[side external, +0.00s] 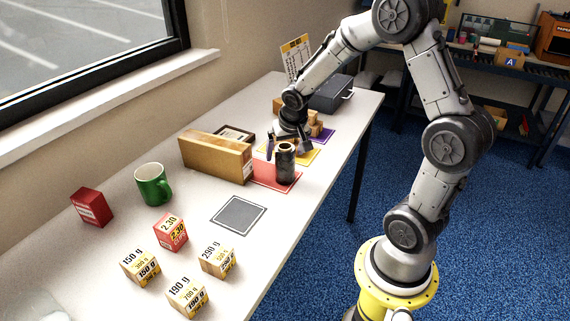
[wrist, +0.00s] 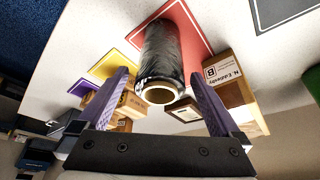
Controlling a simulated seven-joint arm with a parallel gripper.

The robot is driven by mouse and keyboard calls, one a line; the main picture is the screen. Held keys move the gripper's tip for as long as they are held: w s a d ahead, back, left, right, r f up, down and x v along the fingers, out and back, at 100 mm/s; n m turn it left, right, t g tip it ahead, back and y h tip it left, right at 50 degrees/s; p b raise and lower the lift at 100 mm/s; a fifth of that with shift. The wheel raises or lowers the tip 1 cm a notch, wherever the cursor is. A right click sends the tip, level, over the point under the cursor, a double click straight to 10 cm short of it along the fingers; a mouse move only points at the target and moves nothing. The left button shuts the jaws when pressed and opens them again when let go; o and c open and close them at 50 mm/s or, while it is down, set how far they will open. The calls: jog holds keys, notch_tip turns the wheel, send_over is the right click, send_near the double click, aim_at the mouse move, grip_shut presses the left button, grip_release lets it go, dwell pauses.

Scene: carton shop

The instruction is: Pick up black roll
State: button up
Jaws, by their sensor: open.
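The black roll (side external: 285,163) stands upright on the red mat (side external: 262,177) on the table. In the wrist view the black roll (wrist: 163,60) shows its pale ring-shaped end and dark, shiny wrapped side. My gripper (side external: 285,146) is close to the roll, just behind it in the side view. In the wrist view my gripper (wrist: 160,85) has its two purple fingers wide apart, with the roll's near end appearing between and beyond them. The fingers are open and hold nothing. Whether a finger touches the roll is not clear.
A long brown carton (side external: 215,158) stands left of the roll, near the red mat. A yellow mat (side external: 306,156) with small cartons lies beyond. A grey mat (side external: 238,211), green mug (side external: 152,185) and several small boxes occupy the near table. A dark box (side external: 331,93) stands at the far end.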

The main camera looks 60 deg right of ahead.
jog(key=shift+x, duration=2.4)
jog(key=shift+s+a, duration=0.1)
grip_shut()
